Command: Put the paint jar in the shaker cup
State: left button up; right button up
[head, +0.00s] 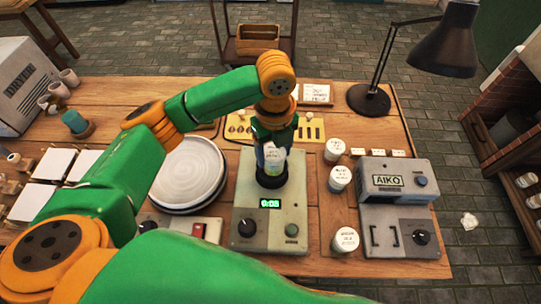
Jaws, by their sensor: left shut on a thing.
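My left gripper (272,146) points down over the grey shaker machine (270,217) and is shut on a paint jar (273,158). The jar looks pale with dark marks and is partly hidden by the fingers. The dark round shaker cup (271,180) is on top of the machine, directly below the jar in the picture. The jar's lower end overlaps the cup's rim; I cannot tell whether it is inside or just above. My right gripper is not in view.
White-lidded jars (340,178) stand in a column right of the shaker. The grey AIKO machine (394,190) is farther right. Stacked plates (189,174) lie left of the shaker. A black lamp (369,98) stands at the back right. A yellow slotted rack (311,129) lies behind.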

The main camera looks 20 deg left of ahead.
aim_at(272, 158)
pick_arm(q)
jog(key=shift+w+a+f+p, duration=0.15)
jog(key=shift+w+f, duration=0.1)
jog(key=shift+f, duration=0.6)
jog(key=shift+w+a+f+p, duration=0.15)
jog(key=shift+w+a+f, duration=0.1)
jog(key=shift+f, duration=0.65)
jog(key=shift+w+a+f+p, duration=0.15)
jog(key=shift+w+f, duration=0.1)
jog(key=shift+f, duration=0.6)
jog(key=shift+f, duration=0.1)
jog(key=o, duration=1.5)
notch_tip(272, 158, up, 12)
jog(key=shift+d+r+b, duration=0.1)
jog(key=shift+r+b, duration=0.1)
jog(key=shift+b, duration=0.15)
